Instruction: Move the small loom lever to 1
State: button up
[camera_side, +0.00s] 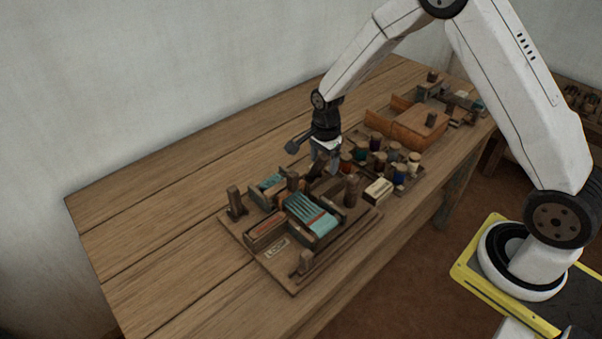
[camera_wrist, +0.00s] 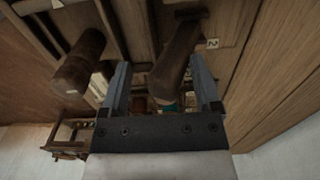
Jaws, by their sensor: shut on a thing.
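The miniature loom (camera_side: 291,281) is a wooden board with a teal striped cloth (camera_side: 313,217), several upright pegs and a LOOM label (camera_side: 277,247). My gripper (camera_side: 323,163) is over the back right part of it, pointing down. In the wrist view, the small dark wooden lever (camera_wrist: 178,52) stands between the two fingers of my gripper (camera_wrist: 161,78), leaning towards the top right. The gripper is shut on this lever. A small white tag marked 2 (camera_wrist: 212,43) is to the right of the lever's far end. No tag marked 1 can be made out.
Several thread spools (camera_side: 376,160) and a small labelled box (camera_side: 378,190) stand close to the right of the loom. A brown leather-like case (camera_side: 415,125) is behind them. Another thick peg (camera_wrist: 80,62) stands left of my fingers. The table's left side (camera_side: 150,220) is clear.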

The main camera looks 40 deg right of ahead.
jog(key=shift+w+r, duration=0.1)
jog(key=shift+r, duration=3.2)
jog(key=shift+s+a+r+n, duration=0.2)
jog(key=shift+s+r+n, duration=0.15)
jog(key=shift+s+n, duration=0.3)
jog(key=s+a+r+n+t, duration=0.1)
jog(key=s+n, duration=0.7)
jog(key=s+a+r+n+t, duration=0.1)
jog(key=s+r+n, duration=0.1)
jog(key=s+n, duration=0.6)
jog(key=shift+s+a+r+n+t, duration=0.15)
jog(key=shift+s+a+n+t, duration=0.15)
jog(key=shift+a+n, duration=0.1)
